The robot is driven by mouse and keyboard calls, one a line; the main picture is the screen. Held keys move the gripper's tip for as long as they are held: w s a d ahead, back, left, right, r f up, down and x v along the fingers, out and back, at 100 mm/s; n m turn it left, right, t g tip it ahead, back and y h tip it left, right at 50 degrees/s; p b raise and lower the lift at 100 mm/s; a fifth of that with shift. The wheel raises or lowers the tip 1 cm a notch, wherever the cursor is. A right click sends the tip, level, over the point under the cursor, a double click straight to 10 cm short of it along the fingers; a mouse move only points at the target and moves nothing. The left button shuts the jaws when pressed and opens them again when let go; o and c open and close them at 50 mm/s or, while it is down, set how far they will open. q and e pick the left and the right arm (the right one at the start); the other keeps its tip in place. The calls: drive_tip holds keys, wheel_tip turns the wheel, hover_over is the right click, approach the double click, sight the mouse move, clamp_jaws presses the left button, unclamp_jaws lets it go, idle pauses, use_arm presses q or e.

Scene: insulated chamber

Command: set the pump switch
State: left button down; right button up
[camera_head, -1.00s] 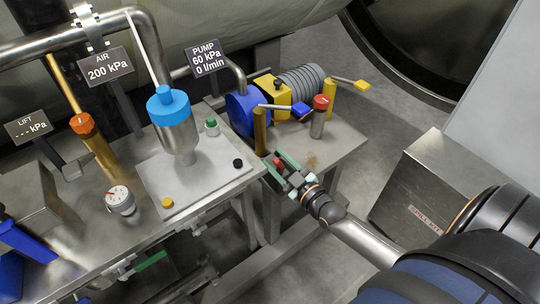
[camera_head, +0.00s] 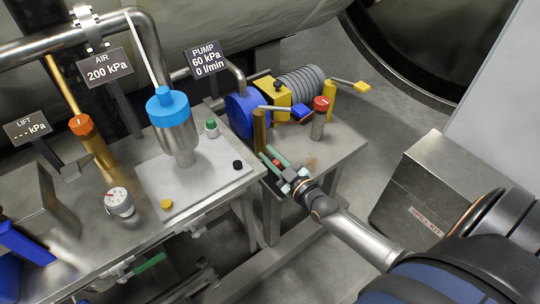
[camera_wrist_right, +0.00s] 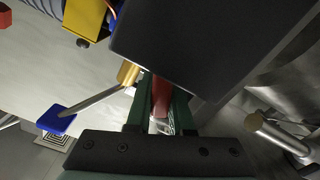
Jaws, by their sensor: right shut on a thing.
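The pump sign (camera_head: 206,60) reads 60 kPa and 0 l/min. The pump has a blue round housing (camera_head: 243,118), a yellow block (camera_head: 272,92) and a grey ribbed part (camera_head: 304,84). My right gripper (camera_head: 270,158) is at the front edge of the pump bench, below the brass post. Its green fingers are shut on a small red part (camera_head: 277,162), which also shows between them in the right wrist view (camera_wrist_right: 160,96). The fingers hide much of this part, and I cannot tell its setting. My left gripper is not in view.
A brass post (camera_head: 260,132) with a lever stands just beyond my right gripper. A red-topped post (camera_head: 320,116) is to its right. A metal spill kit box (camera_head: 420,185) stands near my right forearm. A dark panel (camera_wrist_right: 195,40) blocks part of the wrist view.

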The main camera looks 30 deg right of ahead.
clamp_jaws()
drive_tip(key=shift+d+r+m+p, duration=0.2)
drive_tip(key=shift+m+p, duration=0.15)
drive_tip(key=shift+m, duration=0.35)
drive_tip(key=shift+d+m+p, duration=0.3)
drive_tip(key=shift+d+m, duration=0.1)
drive_tip(key=shift+m, duration=0.8)
drive_tip(key=m, duration=0.2)
drive_tip(key=d+m, duration=0.1)
drive_tip(key=m, duration=0.1)
drive_tip(key=d+m, duration=0.1)
drive_tip(key=m, duration=0.1)
drive_tip(key=shift+w+f, duration=0.1)
drive_tip(key=shift+f, duration=0.1)
drive_tip(key=o, duration=0.8)
unclamp_jaws()
drive_tip(key=shift+c, duration=0.2)
